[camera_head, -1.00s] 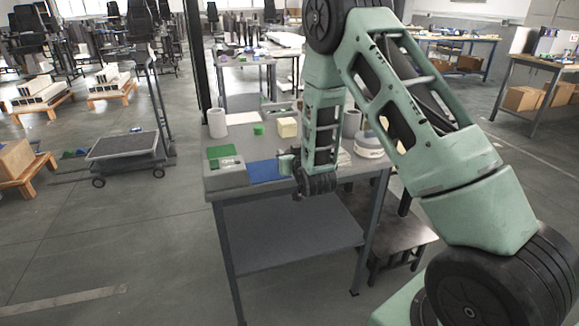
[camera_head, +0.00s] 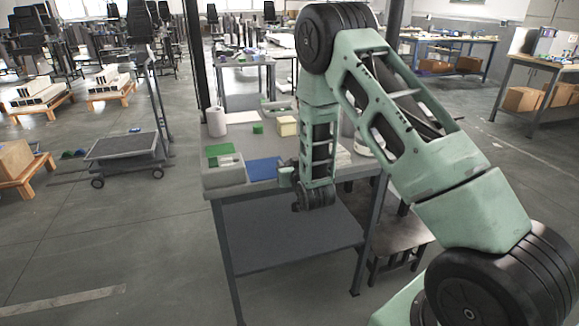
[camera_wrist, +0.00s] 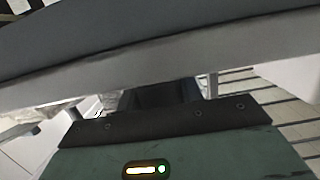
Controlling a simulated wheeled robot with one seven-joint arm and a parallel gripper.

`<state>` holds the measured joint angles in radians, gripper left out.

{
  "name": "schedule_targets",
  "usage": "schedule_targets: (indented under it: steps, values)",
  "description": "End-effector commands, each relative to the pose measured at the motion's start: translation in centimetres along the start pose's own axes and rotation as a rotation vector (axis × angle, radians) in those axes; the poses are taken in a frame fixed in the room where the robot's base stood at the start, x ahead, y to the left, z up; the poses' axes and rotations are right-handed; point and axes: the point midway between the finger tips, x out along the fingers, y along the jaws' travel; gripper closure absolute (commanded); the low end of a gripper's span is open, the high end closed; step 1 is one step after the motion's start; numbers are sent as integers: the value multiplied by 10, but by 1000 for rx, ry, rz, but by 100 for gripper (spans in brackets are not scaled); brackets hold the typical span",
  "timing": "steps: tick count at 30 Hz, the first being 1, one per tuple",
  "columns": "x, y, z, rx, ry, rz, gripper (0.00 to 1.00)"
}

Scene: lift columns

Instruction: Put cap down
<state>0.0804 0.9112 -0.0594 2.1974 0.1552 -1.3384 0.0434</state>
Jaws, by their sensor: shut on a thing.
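My gripper (camera_head: 287,176) is at the front edge of the grey worktable (camera_head: 225,183), just right of the blue mat (camera_head: 264,170). My forearm and wrist cover much of it in the head view. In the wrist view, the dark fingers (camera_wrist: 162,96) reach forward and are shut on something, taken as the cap. The cap itself cannot be made out clearly. A large grey surface with a paler band (camera_wrist: 150,75) crosses the upper wrist view, close to the camera. I cannot tell whether it is the cap or the table.
On the table are a grey block (camera_head: 224,173), a green mat (camera_head: 217,149), a white roll (camera_head: 216,121), a green piece (camera_head: 257,128) and a cream box (camera_head: 286,125). A lower shelf (camera_head: 290,237) is empty. A cart (camera_head: 122,147) stands left on open floor.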

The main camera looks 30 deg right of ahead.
Motion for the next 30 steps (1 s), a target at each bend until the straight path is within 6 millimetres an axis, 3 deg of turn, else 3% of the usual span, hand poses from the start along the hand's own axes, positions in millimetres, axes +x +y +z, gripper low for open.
schedule_targets:
  steps: [2,3,4,14,20,30]
  values:
    - [0,0,5,-2,-13,0,91]
    - [-1,0,6,-2,-15,0,58]
    - [-1,0,6,-2,-15,0,54]
    - [-1,-2,8,-3,-22,-5,54]
    - [-5,-3,-6,-3,-22,-6,54]
    - [-76,-1,-6,-3,-16,-3,54]
